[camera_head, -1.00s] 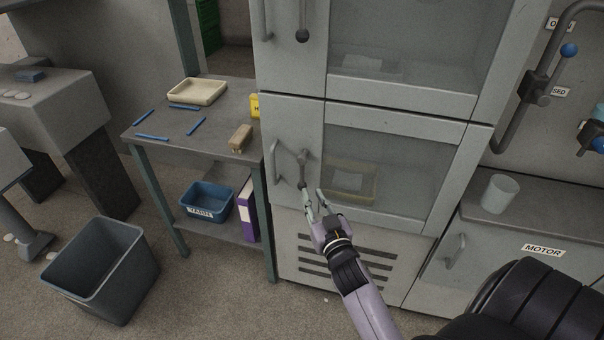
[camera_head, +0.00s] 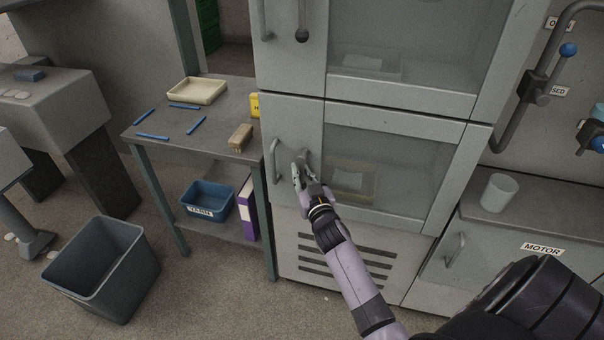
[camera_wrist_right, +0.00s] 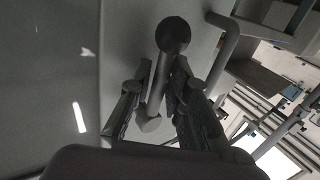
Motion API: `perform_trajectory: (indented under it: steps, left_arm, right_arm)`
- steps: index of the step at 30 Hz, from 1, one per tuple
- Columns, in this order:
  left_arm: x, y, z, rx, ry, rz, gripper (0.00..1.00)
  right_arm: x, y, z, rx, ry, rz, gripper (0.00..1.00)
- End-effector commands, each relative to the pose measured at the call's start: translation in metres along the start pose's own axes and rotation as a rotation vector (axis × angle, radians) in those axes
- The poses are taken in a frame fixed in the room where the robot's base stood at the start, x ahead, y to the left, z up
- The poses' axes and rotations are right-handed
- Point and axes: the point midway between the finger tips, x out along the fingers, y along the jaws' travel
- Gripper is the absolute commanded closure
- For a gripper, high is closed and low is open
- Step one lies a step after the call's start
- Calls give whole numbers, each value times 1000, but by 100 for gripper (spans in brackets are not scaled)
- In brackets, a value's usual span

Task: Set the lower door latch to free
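The lower door latch (camera_wrist_right: 173,36) is a short lever with a dark ball knob on the lower cabinet door (camera_head: 400,132), just right of that door's bar handle (camera_head: 275,163). My right gripper (camera_head: 299,167) is at the latch and hides most of it in the head view. In the right wrist view, its two fingers (camera_wrist_right: 162,75) stand on either side of the lever, close against it, with the ball beyond the fingertips. The lever's exact angle is hard to tell. The lower door looks closed. My left gripper is not in view.
An upper door with its own ball-knobbed latch (camera_head: 302,36) is above. A side table (camera_head: 165,128) with a cream tray (camera_head: 197,91) and a wooden block stands left. A grey bin (camera_head: 105,270) is on the floor. A cup (camera_head: 499,193) stands on the right ledge.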

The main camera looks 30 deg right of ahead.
Motion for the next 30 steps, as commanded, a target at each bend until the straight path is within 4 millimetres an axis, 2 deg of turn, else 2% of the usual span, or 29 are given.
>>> perform_trajectory:
  steps: [6,30]
  left_arm:
    - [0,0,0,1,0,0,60]
    - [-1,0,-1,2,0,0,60]
  right_arm:
    - [0,0,0,0,0,0,100]
    - [4,-1,-1,-12,-7,-1,100]
